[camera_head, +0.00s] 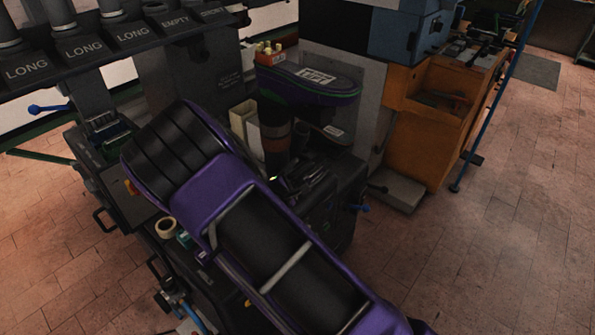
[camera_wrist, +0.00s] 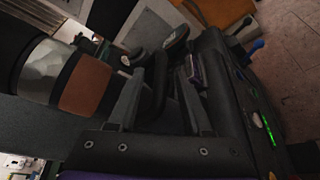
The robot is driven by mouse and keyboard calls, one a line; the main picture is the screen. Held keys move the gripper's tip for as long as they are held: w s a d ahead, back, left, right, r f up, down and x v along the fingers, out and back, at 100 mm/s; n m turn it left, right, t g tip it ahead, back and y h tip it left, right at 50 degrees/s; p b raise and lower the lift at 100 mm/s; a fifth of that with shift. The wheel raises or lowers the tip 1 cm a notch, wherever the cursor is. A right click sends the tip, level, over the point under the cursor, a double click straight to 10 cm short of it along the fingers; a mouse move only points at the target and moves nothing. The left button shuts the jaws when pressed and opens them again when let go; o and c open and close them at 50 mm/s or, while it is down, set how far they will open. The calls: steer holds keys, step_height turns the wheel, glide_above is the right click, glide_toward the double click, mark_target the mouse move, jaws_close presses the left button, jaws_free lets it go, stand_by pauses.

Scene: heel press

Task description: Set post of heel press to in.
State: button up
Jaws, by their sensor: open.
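The heel press (camera_head: 325,215) is a dark machine body behind my purple arm, and its black side with a green light fills the right of the wrist view (camera_wrist: 232,110). A thick dark upright cylinder with a brown band (camera_head: 275,150) stands on it; I cannot tell for sure whether this is the post. In the wrist view the cylinder (camera_wrist: 88,85) lies left of my gripper, with brown and metal bands. My gripper (camera_wrist: 160,74) is open, its two grey fingers apart. A black curved part shows between or beyond the fingers; contact cannot be told. My arm hides much of the press.
A rack marked LONG and EMPTY (camera_head: 100,45) is at upper left. A tape roll (camera_head: 166,227) lies near my arm. An orange cabinet (camera_head: 430,125) stands behind right.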

steer(key=shift+w+d, duration=0.1)
steer(key=shift+w, duration=0.15)
jaws_close()
stand_by(1.4)
